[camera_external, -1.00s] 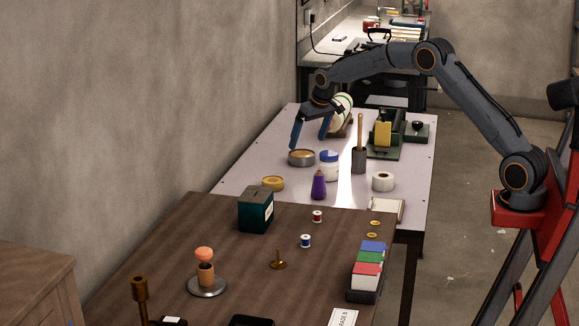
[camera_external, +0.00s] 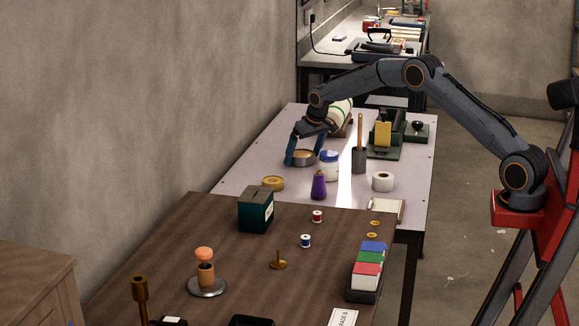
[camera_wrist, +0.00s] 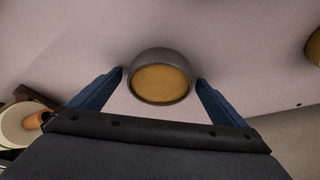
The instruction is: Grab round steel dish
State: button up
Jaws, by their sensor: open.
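The round steel dish (camera_external: 303,158) is a low grey dish with a yellow-tan inside. It sits on the light table toward its left side. In the wrist view the dish (camera_wrist: 161,78) lies ahead, between the tips of the two blue fingers. My gripper (camera_external: 304,161) is open, with its fingers lowered on either side of the dish. In the wrist view my gripper (camera_wrist: 160,80) shows a gap between each finger and the dish wall. Nothing is held.
A white jar with a blue lid (camera_external: 329,166) stands close to the right of the dish. A large cream roll (camera_external: 341,112) lies behind. The wall borders the table's left side.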

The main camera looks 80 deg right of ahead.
jog(key=shift+r, duration=0.1)
jog(key=c, duration=1.6)
